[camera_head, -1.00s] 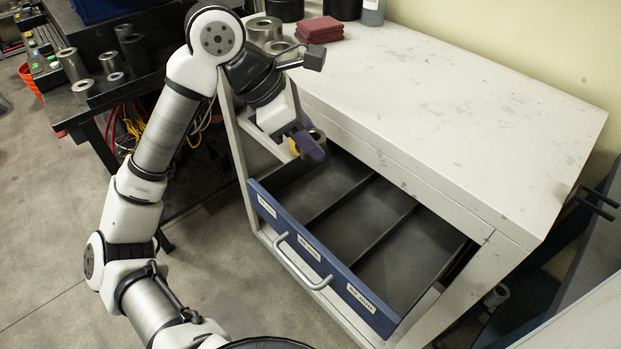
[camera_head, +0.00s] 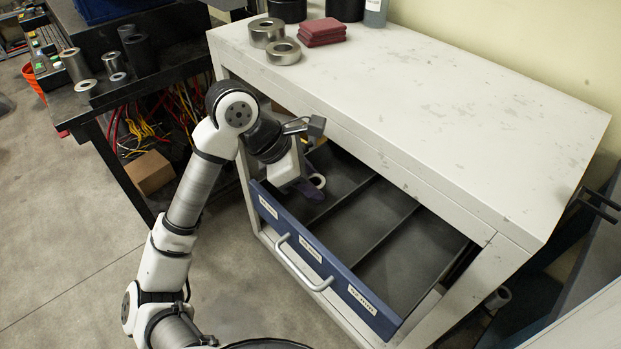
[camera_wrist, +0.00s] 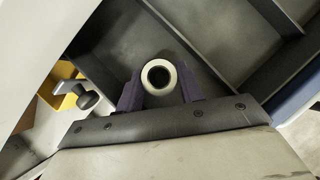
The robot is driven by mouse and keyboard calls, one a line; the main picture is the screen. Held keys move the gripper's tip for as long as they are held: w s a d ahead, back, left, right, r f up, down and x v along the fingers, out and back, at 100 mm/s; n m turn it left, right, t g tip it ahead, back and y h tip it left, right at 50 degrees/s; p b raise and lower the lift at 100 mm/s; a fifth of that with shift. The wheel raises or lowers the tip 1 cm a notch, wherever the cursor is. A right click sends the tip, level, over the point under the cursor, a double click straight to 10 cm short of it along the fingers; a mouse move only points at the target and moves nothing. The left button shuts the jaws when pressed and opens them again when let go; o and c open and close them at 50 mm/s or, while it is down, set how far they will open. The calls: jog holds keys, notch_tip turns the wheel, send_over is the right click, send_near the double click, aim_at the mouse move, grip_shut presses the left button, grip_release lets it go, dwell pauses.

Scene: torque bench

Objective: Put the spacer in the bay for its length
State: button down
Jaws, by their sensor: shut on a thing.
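The spacer (camera_wrist: 159,76) is a short metal ring with a dark bore, seen end-on in the wrist view. My gripper (camera_wrist: 160,91) is shut on it, with a dark purple finger on each side. In the head view the spacer (camera_head: 317,181) shows as a small pale ring beside my gripper (camera_head: 311,187), in the leftmost bay of the open drawer (camera_head: 330,258). Whether the spacer touches the bay floor I cannot tell.
The white cabinet top (camera_head: 440,110) overhangs the back of the drawer. Two metal rings (camera_head: 284,51) and red blocks (camera_head: 322,32) sit on it. A dark bench (camera_head: 150,85) with several cylinders stands at left. The middle bay (camera_head: 375,220) and right bay (camera_head: 415,265) look empty.

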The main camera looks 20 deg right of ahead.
jog(key=shift+f+b, duration=0.2)
jog(key=shift+b, duration=0.1)
jog(key=c, duration=1.2)
grip_release()
jog(key=shift+r, duration=0.1)
jog(key=shift+r, duration=0.1)
jog(key=shift+r+p, duration=0.2)
jog(key=shift+p, duration=0.3)
jog(key=b+v, duration=0.1)
jog(key=v, duration=1)
jog(key=shift+a+r, duration=0.25)
jog(key=shift+r, duration=0.05)
